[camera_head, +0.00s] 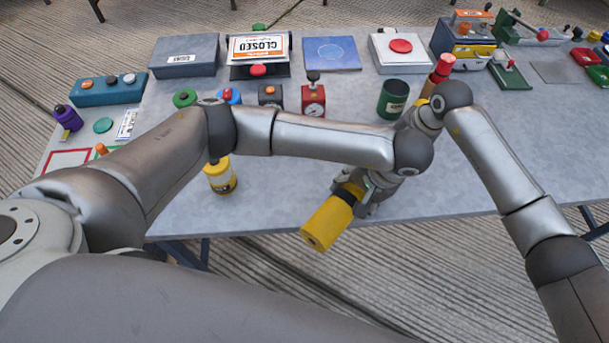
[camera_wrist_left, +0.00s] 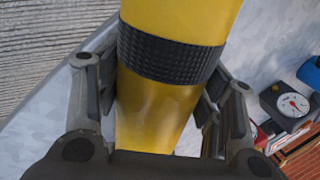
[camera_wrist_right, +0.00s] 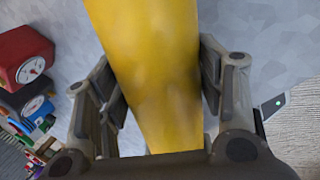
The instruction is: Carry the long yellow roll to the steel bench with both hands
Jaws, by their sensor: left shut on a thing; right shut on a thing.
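The long yellow roll (camera_head: 328,222) is held slanting over the front edge of the grey steel bench (camera_head: 270,205). Its near end sticks out past that edge in the head view. My left gripper (camera_head: 360,192) is shut around the roll by its black band, which shows in the left wrist view (camera_wrist_left: 170,52). My right gripper (camera_wrist_right: 158,85) is shut around a plain yellow stretch of the roll in the right wrist view. In the head view my arms hide the right gripper's fingers and the roll's middle. Whether the roll touches the bench I cannot tell.
A yellow canister (camera_head: 220,176) stands left of the roll. Several boxes line the back. The bench's front right is mostly clear.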

